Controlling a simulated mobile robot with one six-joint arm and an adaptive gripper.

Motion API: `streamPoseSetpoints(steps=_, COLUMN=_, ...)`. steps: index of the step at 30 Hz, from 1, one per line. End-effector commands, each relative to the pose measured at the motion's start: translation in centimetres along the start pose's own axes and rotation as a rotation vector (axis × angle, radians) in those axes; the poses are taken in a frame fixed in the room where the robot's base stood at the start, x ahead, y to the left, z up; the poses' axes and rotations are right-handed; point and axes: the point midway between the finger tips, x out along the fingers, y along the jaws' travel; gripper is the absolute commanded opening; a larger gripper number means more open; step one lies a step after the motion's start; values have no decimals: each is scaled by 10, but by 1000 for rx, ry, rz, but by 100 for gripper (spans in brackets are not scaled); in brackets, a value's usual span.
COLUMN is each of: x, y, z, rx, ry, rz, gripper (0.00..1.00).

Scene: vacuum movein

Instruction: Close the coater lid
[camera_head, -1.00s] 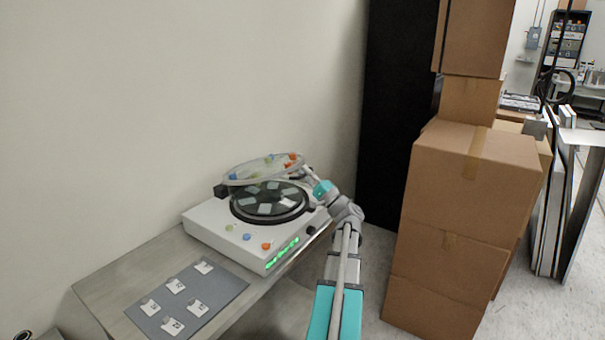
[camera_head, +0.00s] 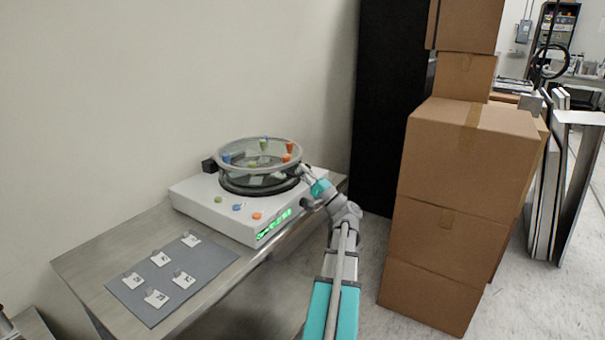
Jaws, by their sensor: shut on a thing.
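The coater (camera_head: 205,203) is a white box on the table, with a dark round chamber ring (camera_head: 240,190) on top and green lit digits on its front. Its clear round lid (camera_head: 231,161), with coloured knobs on it, lies nearly level over the chamber. I cannot tell whether the lid's lower edge touches the ring. My gripper (camera_head: 304,171) is at the lid's right edge, shut on the lid. Its fingertips are small and partly hidden by my wrist.
A grey mat (camera_head: 150,304) with several small labelled cards lies at the table's (camera_head: 90,258) near left. Stacked cardboard boxes (camera_head: 460,165) and a black cabinet (camera_head: 385,105) stand right of my arm. A wall is behind the coater.

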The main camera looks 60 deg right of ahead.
Motion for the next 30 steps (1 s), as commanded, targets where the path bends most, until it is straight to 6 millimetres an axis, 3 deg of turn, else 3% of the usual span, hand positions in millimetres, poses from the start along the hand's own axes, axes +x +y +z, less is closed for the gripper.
streamPoseSetpoints(steps=12, x=-4, y=4, z=2, rx=-7, ry=0, rz=12, gripper=0)
streamPoseSetpoints(steps=13, x=-4, y=4, z=1, rx=-7, ry=0, rz=12, gripper=18)
streamPoseSetpoints(steps=15, x=-4, y=4, z=1, rx=-7, ry=0, rz=12, gripper=31)
streamPoseSetpoints(steps=30, x=-3, y=2, z=0, rx=-5, ry=1, rz=8, gripper=31)
